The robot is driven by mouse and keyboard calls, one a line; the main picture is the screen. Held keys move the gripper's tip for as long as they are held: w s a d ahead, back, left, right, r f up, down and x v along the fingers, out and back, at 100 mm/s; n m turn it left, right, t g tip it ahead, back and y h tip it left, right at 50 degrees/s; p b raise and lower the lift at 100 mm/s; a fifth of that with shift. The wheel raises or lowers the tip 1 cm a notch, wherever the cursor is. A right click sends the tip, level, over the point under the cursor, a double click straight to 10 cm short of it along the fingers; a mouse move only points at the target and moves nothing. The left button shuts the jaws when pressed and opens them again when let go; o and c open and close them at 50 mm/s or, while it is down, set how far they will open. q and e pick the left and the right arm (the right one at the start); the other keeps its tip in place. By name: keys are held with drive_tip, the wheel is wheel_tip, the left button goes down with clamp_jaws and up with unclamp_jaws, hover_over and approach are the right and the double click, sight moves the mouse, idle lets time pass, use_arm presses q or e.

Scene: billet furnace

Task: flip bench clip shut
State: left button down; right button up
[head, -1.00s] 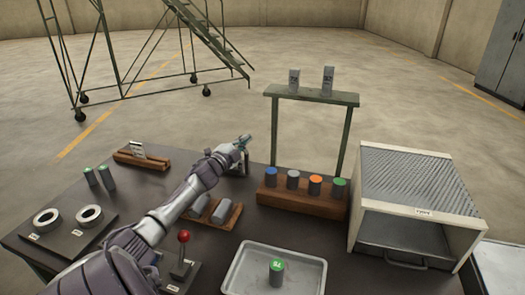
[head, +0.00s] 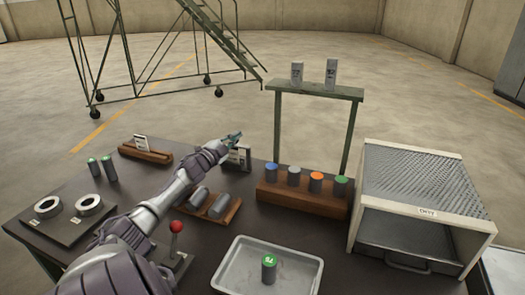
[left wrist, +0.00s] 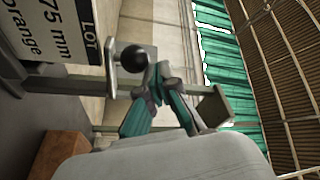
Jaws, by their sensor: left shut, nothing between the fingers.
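The bench clip is a small grey metal fixture at the back edge of the bench, partly hidden by my left gripper (head: 235,136) in the head view. A white card (head: 240,158) stands at it. In the left wrist view the card (left wrist: 50,32) reads "LOT", "75 mm", "Orange". A black ball knob (left wrist: 132,58) sits on a grey bracket beside the card. My left gripper (left wrist: 158,82) is shut and empty, with its teal-padded fingertips close beside the knob. I cannot tell whether they touch it. My right gripper is not in view.
A wooden rack (head: 300,200) with several coloured-top billets stands right of the clip. A green stand (head: 315,90) rises behind it. A wooden cradle (head: 222,212) lies under my left arm. A tray (head: 238,283) with a green-topped billet and a furnace box (head: 418,160) are farther right.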

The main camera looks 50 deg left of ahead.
use_arm(q)
drive_tip(key=shift+r+p, duration=1.8)
drive_tip(key=shift+r, duration=0.5)
drive_tip(key=s+d+f+p, duration=0.3)
drive_tip(key=s+p, duration=0.3)
drive_tip(key=s, duration=0.2)
drive_tip(key=shift+d+f, duration=0.35)
drive_tip(key=shift+d, duration=0.45)
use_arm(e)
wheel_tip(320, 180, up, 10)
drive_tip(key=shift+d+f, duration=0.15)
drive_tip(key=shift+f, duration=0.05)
use_arm(q)
drive_tip(key=shift+s, duration=0.1)
